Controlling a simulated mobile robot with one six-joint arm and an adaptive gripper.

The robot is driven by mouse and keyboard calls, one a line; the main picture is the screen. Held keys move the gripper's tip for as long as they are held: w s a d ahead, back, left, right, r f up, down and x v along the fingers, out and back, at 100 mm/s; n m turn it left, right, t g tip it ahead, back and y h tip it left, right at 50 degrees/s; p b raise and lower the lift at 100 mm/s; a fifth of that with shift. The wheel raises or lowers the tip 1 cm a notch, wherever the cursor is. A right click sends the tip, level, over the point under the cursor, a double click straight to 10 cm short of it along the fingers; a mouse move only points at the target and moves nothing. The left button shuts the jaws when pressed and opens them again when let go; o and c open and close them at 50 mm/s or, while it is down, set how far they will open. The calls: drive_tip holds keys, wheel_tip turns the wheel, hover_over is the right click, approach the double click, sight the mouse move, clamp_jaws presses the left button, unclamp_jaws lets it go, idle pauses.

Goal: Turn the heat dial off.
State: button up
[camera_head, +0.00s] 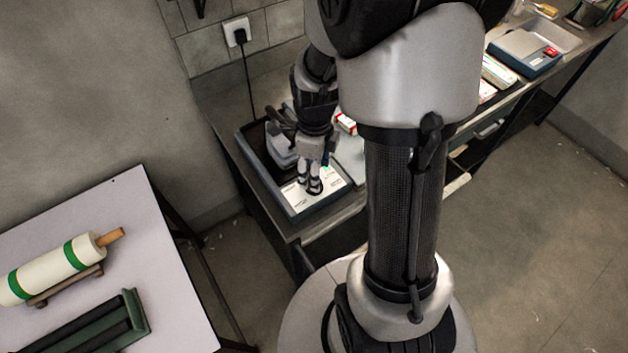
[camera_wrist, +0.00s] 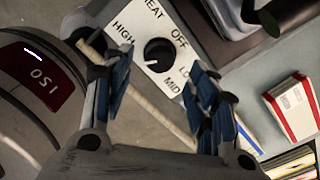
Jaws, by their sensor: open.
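The heat dial (camera_wrist: 158,55) is a black round knob on a white panel (camera_wrist: 185,62) printed HEAT, HIGH, OFF and MID, with one label partly hidden. A short white mark shows at the knob's lower-left side in the wrist view; I cannot tell exactly which label it points to. My gripper (camera_wrist: 162,75) is open, its blue-padded fingers apart on either side of the dial in the picture. I cannot tell whether they touch it. In the head view my gripper (camera_head: 315,184) points down at the white panel (camera_head: 296,195) on the front of the machine, hiding the knob.
The machine's dark base (camera_head: 305,212) sits at the bench corner, with a cord to a wall socket (camera_head: 238,33). Red-edged packs (camera_wrist: 292,105) lie beside it. A rolling-pin-like roller (camera_head: 55,265) lies on another table.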

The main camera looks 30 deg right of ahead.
wheel_tip(320, 180, down, 4)
drive_tip(key=shift+f+b, duration=0.15)
drive_tip(key=shift+b, duration=0.4)
drive_tip(key=shift+c, duration=0.2)
drive_tip(key=c, duration=1)
drive_tip(key=shift+c, duration=0.2)
